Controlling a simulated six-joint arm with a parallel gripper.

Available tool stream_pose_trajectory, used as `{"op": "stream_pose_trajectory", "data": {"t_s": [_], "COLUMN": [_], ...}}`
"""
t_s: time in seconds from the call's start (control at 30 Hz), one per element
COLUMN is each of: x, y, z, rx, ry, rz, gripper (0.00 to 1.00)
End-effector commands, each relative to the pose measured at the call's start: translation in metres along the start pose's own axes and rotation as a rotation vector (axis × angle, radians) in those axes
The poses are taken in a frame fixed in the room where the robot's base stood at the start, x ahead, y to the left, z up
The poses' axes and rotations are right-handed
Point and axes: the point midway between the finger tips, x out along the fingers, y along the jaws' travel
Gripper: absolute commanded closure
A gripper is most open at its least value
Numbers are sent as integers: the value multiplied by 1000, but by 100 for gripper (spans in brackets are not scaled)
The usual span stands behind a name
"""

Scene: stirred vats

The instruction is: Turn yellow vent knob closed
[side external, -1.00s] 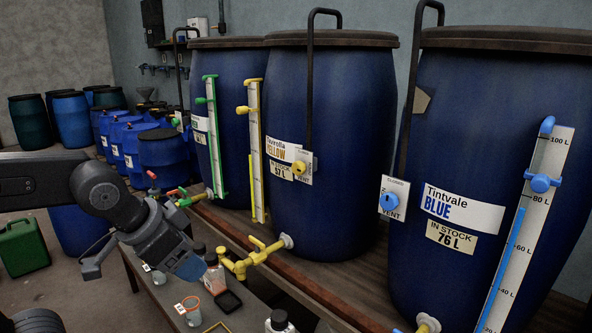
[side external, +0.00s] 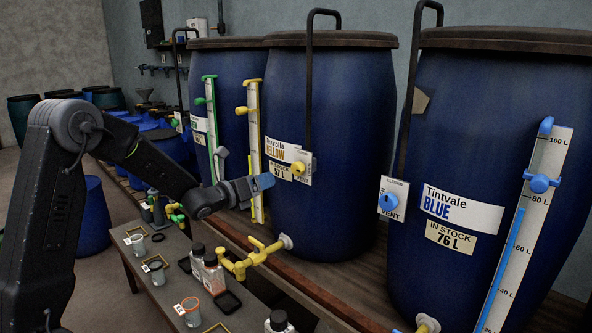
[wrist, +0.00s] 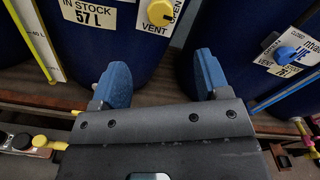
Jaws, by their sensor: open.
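The yellow vent knob (side external: 299,168) sits on a white vent plate (side external: 303,179) on the front of the yellow vat (side external: 335,120), at the foot of a black pipe. In the wrist view the knob (wrist: 160,13) is at the top edge, beyond the fingertips and between them from left to right. My gripper (wrist: 160,80) is open and empty, its two blue fingers apart. In the side view my gripper (side external: 262,183) is in front of the yellow vat, left of the knob and slightly lower, not touching it.
The blue vat (side external: 480,230) with its blue vent knob (side external: 388,202) stands to the right. A yellow tap (side external: 250,257) juts out below my gripper. A yellow level gauge (side external: 255,150) stands left of the plate. Bottles and cups stand on the low bench (side external: 190,275).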

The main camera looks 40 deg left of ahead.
Motion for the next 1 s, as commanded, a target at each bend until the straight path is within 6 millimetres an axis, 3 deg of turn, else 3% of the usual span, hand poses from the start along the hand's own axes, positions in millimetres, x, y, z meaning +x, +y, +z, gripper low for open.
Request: {"op": "stream_pose_trajectory", "data": {"t_s": [0.17, 0.7, 1.0], "x": [14, 113, 136], "y": [1, 0, 0], "z": [-1, -1, 0], "rx": [22, 18, 17], "ry": [-5, -4, -5], "rz": [-11, -9, -8], "gripper": [31, 31, 31]}}
